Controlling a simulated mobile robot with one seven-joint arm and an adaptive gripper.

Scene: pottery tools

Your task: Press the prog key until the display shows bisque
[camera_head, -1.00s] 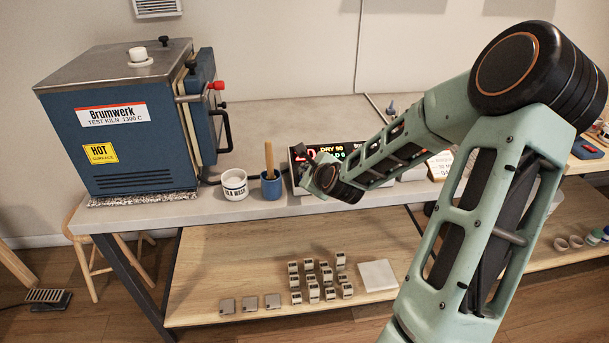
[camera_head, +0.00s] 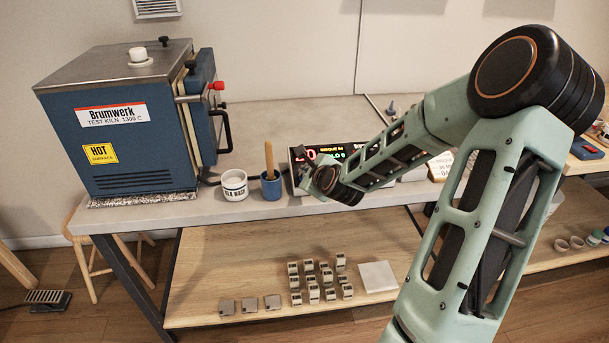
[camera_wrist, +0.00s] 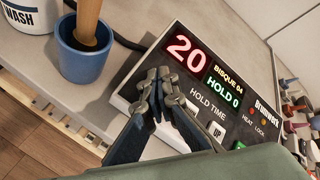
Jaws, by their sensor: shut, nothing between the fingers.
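The controller (camera_wrist: 235,95) lies on the bench, tilted in the wrist view. Its display (camera_wrist: 227,82) reads "BISQUE 04" in yellow, with "HOLD 0" in green and a large red "20" beside it. The controller's display (camera_head: 333,151) also shows in the head view, partly behind my arm and too small to read fully. My gripper (camera_wrist: 168,92) is shut and empty, with its fingertips over the controller's near left part. The fingers hide the keys beneath, so the prog key and any contact with it cannot be seen. An "UP" key (camera_wrist: 216,131) shows just right of the fingers.
A blue cup (camera_wrist: 82,55) with a wooden handle stands left of the controller, beside a white wash pot (camera_head: 234,185). The blue kiln (camera_head: 130,120) with a hot-surface label stands at the left. Several small tools (camera_wrist: 292,105) lie beyond the controller.

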